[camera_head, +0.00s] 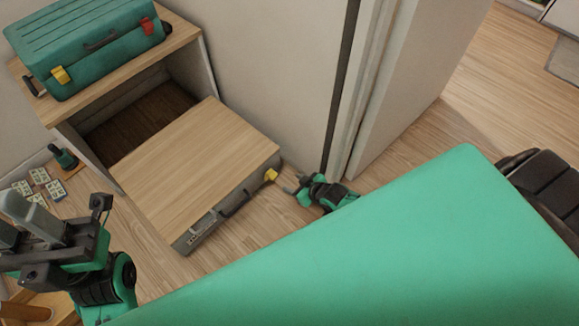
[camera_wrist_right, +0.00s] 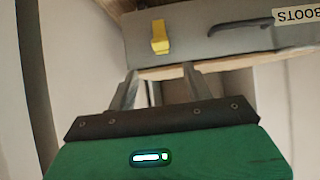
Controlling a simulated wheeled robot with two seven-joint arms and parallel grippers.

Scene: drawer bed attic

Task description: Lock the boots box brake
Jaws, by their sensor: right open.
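The boots box (camera_head: 195,165) is a low grey box with a wooden top, pulled out from under the shelf. Its front carries a dark handle (camera_head: 235,200), a label and a yellow brake lever (camera_head: 271,175) near the right end. In the right wrist view, the lever (camera_wrist_right: 160,38) hangs on the grey front, with the handle (camera_wrist_right: 240,27) and an upside-down BOOTS label (camera_wrist_right: 297,15) to its right. My right gripper (camera_head: 296,184) is open and empty, just right of the lever and apart from it; its fingers (camera_wrist_right: 159,85) show below it. My left gripper (camera_head: 25,220) is at the left; its jaw opening is unclear.
A teal suitcase (camera_head: 90,45) with yellow and red latches sits on the wooden shelf (camera_head: 180,40). A small teal and black object (camera_head: 65,158) and several patterned tiles (camera_head: 40,185) lie at the left. A wall edge (camera_head: 345,100) stands behind my right gripper. Floor (camera_head: 470,75) is clear at upper right.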

